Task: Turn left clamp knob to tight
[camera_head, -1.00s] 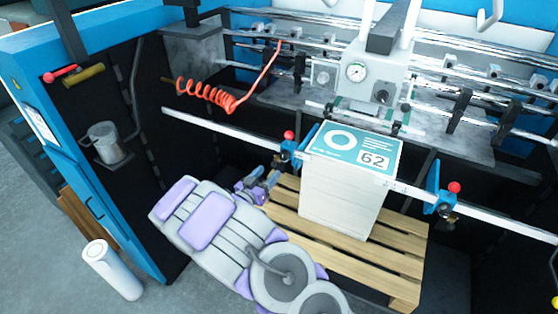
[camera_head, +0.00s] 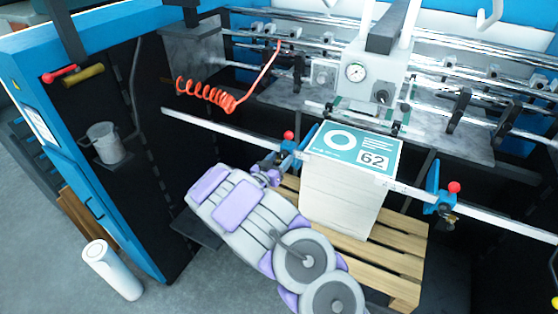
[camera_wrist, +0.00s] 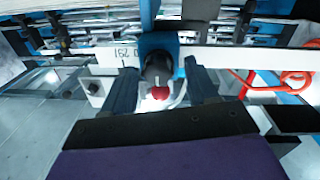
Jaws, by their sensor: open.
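The left clamp (camera_head: 289,153) is a blue block with a red ball on top, on the white rail left of the paper stack. My gripper (camera_head: 272,168) is at this clamp, just in front and to its left. In the wrist view, the clamp's black cylindrical knob (camera_wrist: 157,67) with a white mark lies between the two dark fingers of my gripper (camera_wrist: 160,74). The fingers are open, one on each side of it, and a gap shows at least on the left. A red ball (camera_wrist: 160,92) shows just below the knob. In the head view the knob is hidden behind my gripper.
A paper stack (camera_head: 340,200) with a card marked 62 stands on a wooden pallet (camera_head: 390,262) close to the right. The white rail (camera_head: 230,133) runs across. The right clamp (camera_head: 437,204) sits farther along it. A coiled red hose (camera_head: 205,93) hangs behind.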

